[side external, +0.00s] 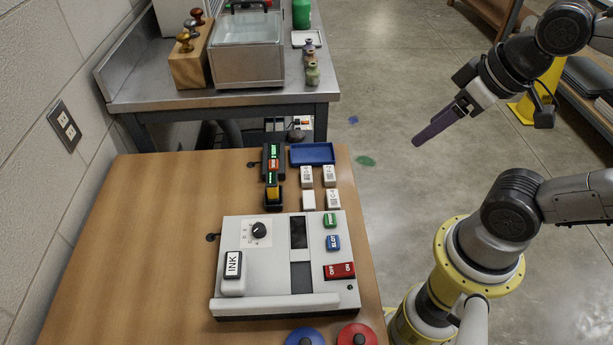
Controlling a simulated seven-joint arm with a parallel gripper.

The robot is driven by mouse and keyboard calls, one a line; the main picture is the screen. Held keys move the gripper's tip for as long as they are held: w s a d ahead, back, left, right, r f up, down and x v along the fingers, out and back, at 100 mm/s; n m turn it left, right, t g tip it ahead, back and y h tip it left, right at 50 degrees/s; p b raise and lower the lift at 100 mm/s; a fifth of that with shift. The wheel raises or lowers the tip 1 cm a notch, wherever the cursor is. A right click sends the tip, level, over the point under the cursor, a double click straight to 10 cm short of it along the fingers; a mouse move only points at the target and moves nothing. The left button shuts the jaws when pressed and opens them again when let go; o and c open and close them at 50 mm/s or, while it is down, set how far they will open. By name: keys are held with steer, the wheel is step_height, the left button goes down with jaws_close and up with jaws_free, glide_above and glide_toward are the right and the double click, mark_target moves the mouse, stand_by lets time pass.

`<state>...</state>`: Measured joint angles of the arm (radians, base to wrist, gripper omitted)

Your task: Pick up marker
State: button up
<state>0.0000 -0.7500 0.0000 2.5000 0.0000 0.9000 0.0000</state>
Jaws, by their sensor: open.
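My gripper (432,127) hangs in the air at the upper right, over the floor beyond the table's right edge. Its dark purple-grey fingers point down and left, are seen side-on and touch nothing. No object is plainly recognisable as a marker. A black holder (265,172) on the table bears small green, red and yellow pieces (273,194), too small to identify. Small white blocks with dark print (333,198) stand to its right. The gripper is well to the right of all of these.
A grey machine (275,285) with an INK key, dial and coloured buttons sits on the wooden table (130,250). A blue tray (312,154) lies behind the white blocks. Blue (304,338) and red (357,335) round pieces are at the front. A metal bench (150,90) stands behind.

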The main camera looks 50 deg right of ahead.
stand_by(0.3)
step_height(320, 180, up, 3)
steer(key=w+n, duration=0.2)
steer(key=n, duration=0.5)
steer(key=n+g, duration=0.6)
steer(key=n, duration=1.4)
glide_above(306, 175)
step_height(306, 175, down, 26)
steer(key=shift+d+f, duration=0.1)
steer(key=shift+d, duration=0.05)
steer(key=shift+f, duration=3.15)
jaws_close()
